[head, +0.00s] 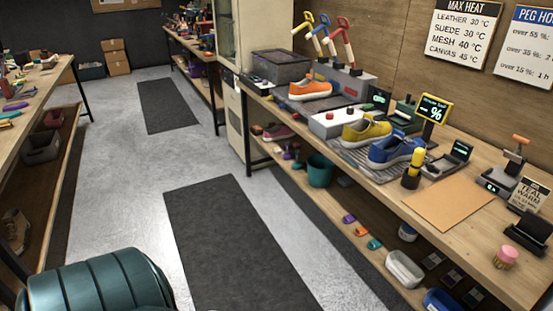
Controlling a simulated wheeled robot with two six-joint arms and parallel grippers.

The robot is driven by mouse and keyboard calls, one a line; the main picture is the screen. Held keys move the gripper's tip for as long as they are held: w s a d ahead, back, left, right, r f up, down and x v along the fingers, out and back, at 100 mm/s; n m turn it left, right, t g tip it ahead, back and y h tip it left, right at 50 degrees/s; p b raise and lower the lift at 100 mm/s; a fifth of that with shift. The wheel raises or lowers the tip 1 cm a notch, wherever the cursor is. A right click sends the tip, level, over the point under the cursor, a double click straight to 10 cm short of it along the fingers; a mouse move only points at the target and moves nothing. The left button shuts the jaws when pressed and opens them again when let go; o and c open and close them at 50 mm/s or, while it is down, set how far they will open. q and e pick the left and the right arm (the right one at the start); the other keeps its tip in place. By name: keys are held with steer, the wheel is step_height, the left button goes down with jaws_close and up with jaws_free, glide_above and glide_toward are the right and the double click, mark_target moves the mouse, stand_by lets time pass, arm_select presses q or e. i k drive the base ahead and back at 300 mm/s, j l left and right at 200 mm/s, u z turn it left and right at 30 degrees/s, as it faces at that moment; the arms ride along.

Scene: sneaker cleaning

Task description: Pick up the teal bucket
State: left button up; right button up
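The teal bucket (320,171) stands upright at the lower shelf level under the right-hand workbench, toward its far end. Its open rim faces up. Neither of my grippers is in view, so I cannot see where they are relative to the bucket or what they hold.
The right workbench (440,204) overhangs the lower shelf. It carries an orange, a yellow and a blue sneaker (395,151), a scale and signs. A white tub (404,268) is on the lower shelf. Dark mats (235,240) lie on the clear grey aisle floor. Another bench (35,85) is left.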

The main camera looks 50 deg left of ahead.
mark_target(320, 172)
steer(key=u, duration=1.15)
